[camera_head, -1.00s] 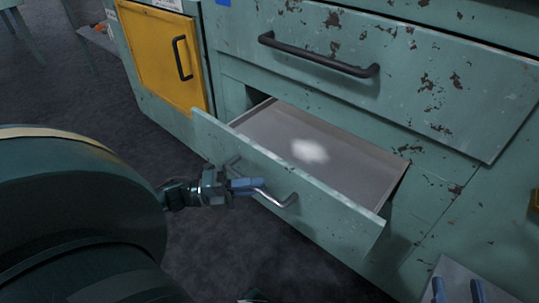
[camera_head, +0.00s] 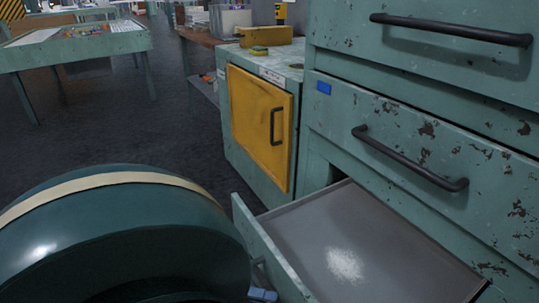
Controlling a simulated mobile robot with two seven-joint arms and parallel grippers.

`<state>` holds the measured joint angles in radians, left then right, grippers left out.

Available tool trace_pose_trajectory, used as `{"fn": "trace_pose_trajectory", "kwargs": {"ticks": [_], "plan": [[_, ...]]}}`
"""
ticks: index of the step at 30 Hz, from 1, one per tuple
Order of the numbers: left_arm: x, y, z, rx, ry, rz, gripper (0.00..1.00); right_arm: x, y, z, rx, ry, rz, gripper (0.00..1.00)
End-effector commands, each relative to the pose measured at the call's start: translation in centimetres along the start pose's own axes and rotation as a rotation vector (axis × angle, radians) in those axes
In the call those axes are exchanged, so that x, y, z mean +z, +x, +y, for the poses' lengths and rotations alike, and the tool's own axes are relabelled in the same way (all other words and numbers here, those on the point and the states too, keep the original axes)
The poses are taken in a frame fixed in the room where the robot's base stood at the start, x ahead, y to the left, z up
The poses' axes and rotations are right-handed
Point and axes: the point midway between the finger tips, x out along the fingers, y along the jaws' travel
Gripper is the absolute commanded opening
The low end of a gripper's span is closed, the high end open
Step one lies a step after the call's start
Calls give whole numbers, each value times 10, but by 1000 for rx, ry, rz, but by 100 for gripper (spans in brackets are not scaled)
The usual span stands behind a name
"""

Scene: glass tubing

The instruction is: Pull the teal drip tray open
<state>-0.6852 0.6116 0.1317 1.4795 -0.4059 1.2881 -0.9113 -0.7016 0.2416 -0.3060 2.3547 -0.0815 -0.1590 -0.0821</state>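The teal drip tray (camera_head: 270,248) is a low drawer pulled out from the teal cabinet, with a grey inside (camera_head: 310,225) and a pale white patch on its floor. Its front panel shows edge-on at the lower left, and the lower part of the tray is cut off by the picture's bottom edge. My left gripper shows only as a blue fingertip (camera_head: 262,295) at the bottom edge, beside the outer face of the tray front. My arm hides most of the handle, and the grip on it cannot be seen. My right gripper is out of view.
Closed teal drawers with black handles (camera_head: 410,158) stand above the tray. A yellow cabinet door (camera_head: 260,125) is shut beyond it. A teal table (camera_head: 80,50) stands at the far left. Dark floor (camera_head: 110,125) between them is clear.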

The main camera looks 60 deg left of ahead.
Motion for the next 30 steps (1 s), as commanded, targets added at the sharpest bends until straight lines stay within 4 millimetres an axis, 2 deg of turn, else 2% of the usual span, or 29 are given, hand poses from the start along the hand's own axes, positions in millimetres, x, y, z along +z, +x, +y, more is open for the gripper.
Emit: {"fn": "trace_pose_trajectory", "kwargs": {"ticks": [3, 4, 12, 22, 26, 30], "plan": [[0, 0, 0, 0, 1, 1, 0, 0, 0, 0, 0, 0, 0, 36], [0, 0, 0, 0, 1, 1, 15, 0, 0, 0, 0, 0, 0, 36], [0, 0, 0, 0, 0, 1, 36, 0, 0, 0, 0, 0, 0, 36], [0, -6, 0, 1, -1, 0, 36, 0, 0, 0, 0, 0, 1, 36], [0, -27, 1, 5, -2, -2, 36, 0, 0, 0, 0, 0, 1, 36], [1, -59, 1, 6, -2, -2, 36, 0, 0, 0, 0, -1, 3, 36]]}}
